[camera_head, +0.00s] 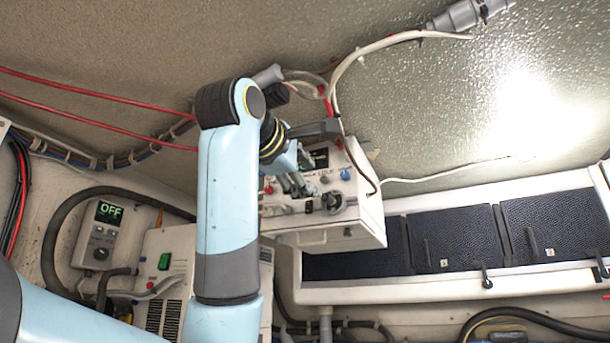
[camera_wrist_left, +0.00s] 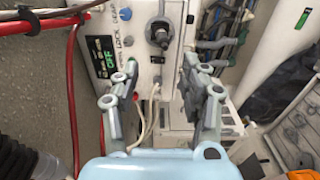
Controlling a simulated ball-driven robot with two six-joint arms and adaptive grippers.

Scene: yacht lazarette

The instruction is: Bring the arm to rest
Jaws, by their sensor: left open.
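My left arm (camera_head: 226,190) is light blue with dark joints and reaches up through the middle of the head view. My left gripper (camera_head: 298,184) is in front of the white control box (camera_head: 335,236), its fingers partly lost against the panel. In the left wrist view its two grey fingers (camera_wrist_left: 158,88) are spread apart with nothing between them. Beyond them are the box's panel, a dark round fitting (camera_wrist_left: 158,33), a blue button (camera_wrist_left: 125,14) and a display reading OFF (camera_wrist_left: 104,58). I cannot tell whether a finger touches the panel. My right gripper is not in view.
Red cables (camera_head: 90,95) and a pale hose (camera_head: 385,42) run near the arm and box. A grey controller (camera_head: 103,234) showing OFF is on the left wall. A white shelf with dark panels (camera_head: 450,238) runs along the right.

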